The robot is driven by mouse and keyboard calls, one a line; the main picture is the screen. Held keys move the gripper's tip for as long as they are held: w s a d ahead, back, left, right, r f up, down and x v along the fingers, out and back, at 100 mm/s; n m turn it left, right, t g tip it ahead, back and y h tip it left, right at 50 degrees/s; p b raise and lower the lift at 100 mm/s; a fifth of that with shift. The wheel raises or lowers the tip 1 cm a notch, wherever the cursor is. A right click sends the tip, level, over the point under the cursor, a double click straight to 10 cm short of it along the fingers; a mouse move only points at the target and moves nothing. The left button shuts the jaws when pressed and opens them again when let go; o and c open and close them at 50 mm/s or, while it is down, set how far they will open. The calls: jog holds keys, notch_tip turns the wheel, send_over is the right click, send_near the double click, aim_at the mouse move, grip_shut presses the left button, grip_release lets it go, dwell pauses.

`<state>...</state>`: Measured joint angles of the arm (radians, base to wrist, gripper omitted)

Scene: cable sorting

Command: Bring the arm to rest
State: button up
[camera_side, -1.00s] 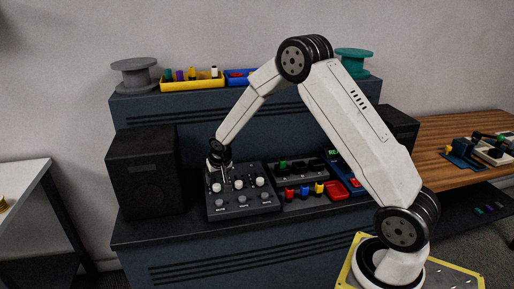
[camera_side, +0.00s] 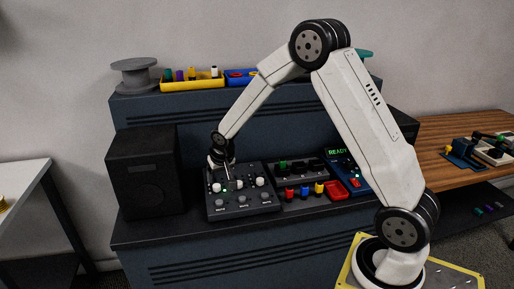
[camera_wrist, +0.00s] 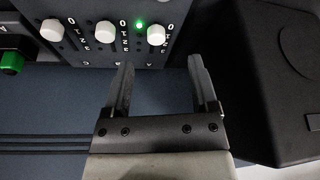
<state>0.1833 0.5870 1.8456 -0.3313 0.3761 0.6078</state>
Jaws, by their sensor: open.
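My gripper (camera_side: 226,172) hangs at the end of my white arm, over the back left part of the grey slider panel (camera_side: 245,208). The wrist view also shows my gripper (camera_wrist: 160,75), with its two grey fingers spread and nothing between them. In that view the panel's white slider knobs (camera_wrist: 105,33) lie beyond the fingertips, and a green light (camera_wrist: 140,26) glows beside one knob. I cannot tell from the side view exactly how high the fingers are above the panel.
A black speaker-like box (camera_side: 144,172) stands close on the left of the panel. A yellow bin (camera_side: 192,84) and a grey spool (camera_side: 134,74) sit on the shelf.

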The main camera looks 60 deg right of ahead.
jog(key=s+a+r+n, duration=0.1)
jog(key=s+a+n, duration=0.1)
jog(key=s, duration=0.5)
jog(key=s+a+r+n+y, duration=0.1)
jog(key=s+a+n, duration=0.1)
jog(key=s+a, duration=0.3)
jog(key=s+a+r+n+g+y, duration=0.1)
jog(key=s+a, duration=0.3)
jog(key=s, duration=0.5)
jog(key=shift+a+n, duration=0.15)
jog(key=shift+n, duration=0.25)
jog(key=shift+r, duration=0.1)
dwell(0.5)
